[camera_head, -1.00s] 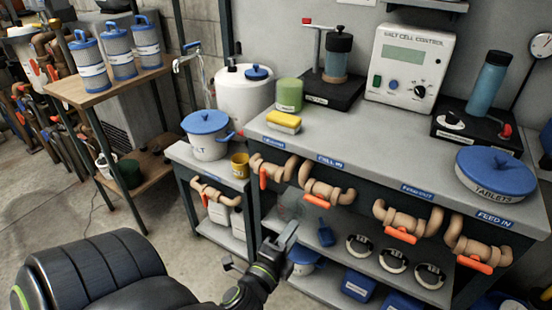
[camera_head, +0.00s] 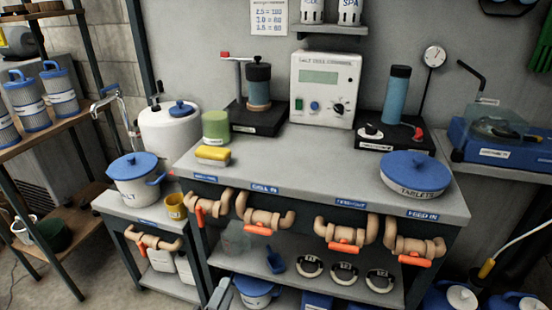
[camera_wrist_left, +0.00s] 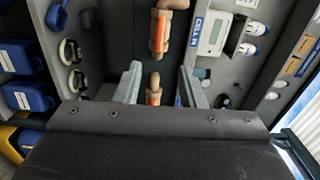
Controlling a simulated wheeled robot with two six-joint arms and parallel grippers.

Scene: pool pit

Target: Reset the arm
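My left gripper (camera_wrist_left: 160,88) shows in the left wrist view with its two grey fingers spread apart and nothing between them. In the head view only the tip of this gripper (camera_head: 220,294) shows at the bottom edge, in front of the lower shelf. A pipe valve with an orange handle (camera_wrist_left: 158,30) appears beyond the fingers in the wrist view, apart from them. My right gripper is in neither view.
The bench (camera_head: 300,165) carries a yellow sponge (camera_head: 213,155), a control box (camera_head: 322,90) and a blue tablets tub (camera_head: 415,172). Several valves with orange handles (camera_head: 345,248) stick out along its front. A salt pot (camera_head: 135,185) stands on the lower table at left.

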